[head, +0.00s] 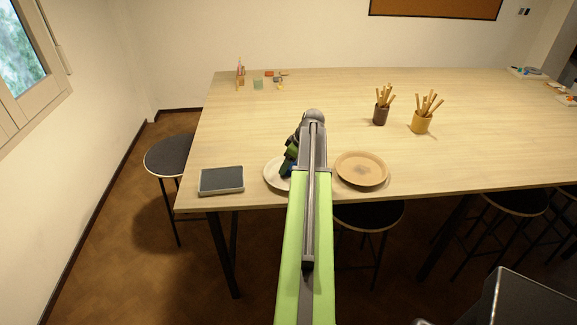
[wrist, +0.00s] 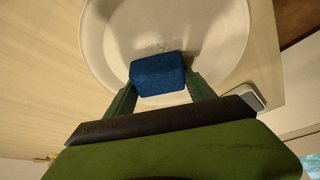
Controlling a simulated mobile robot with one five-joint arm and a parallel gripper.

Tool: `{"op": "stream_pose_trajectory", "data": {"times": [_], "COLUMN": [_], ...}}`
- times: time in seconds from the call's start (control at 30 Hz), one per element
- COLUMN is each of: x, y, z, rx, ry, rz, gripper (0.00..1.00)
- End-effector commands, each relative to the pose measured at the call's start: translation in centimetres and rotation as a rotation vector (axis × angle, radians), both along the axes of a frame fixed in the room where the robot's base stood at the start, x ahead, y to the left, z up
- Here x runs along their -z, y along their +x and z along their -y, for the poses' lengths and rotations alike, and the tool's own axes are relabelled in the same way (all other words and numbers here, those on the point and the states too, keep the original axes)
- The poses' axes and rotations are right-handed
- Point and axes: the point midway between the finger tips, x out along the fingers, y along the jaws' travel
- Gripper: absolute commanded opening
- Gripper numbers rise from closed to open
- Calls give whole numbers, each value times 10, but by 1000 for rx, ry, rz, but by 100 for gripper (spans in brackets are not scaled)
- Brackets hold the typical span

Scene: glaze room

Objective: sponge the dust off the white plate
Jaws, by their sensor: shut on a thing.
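The white plate (wrist: 112,50) fills the upper wrist view. In the head view the white plate (head: 271,174) lies near the table's front edge, partly hidden by my arm. My gripper (wrist: 160,82) is shut on a blue sponge (wrist: 158,72), one green finger on each side of it. The sponge is over the plate's inside. Whether it touches the plate I cannot tell. A faint greyish speckled patch, which looks like dust, shows on the plate just beyond the sponge. In the head view my gripper (head: 290,162) is over the white plate, and the sponge is mostly hidden.
A tan plate (head: 361,168) lies just right of my arm. A dark rectangular tray (head: 221,180) is to the left at the front edge. Two cups of wooden tools, one brown (head: 380,115) and one yellow (head: 421,123), stand farther back. Stools surround the table; its middle left is clear.

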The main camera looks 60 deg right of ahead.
Motion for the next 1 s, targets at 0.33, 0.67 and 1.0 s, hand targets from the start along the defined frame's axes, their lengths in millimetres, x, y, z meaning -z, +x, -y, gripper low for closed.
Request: {"op": "stream_pose_trajectory", "data": {"times": [0.33,0.67,1.0], "x": [1,2,-23], "y": [-15,-23,-23], "z": [-20,-29,-29], "rx": [0,-1,-1], "ry": [1,3,2], "rz": [0,-2,-1], "gripper": [25,25,25]}}
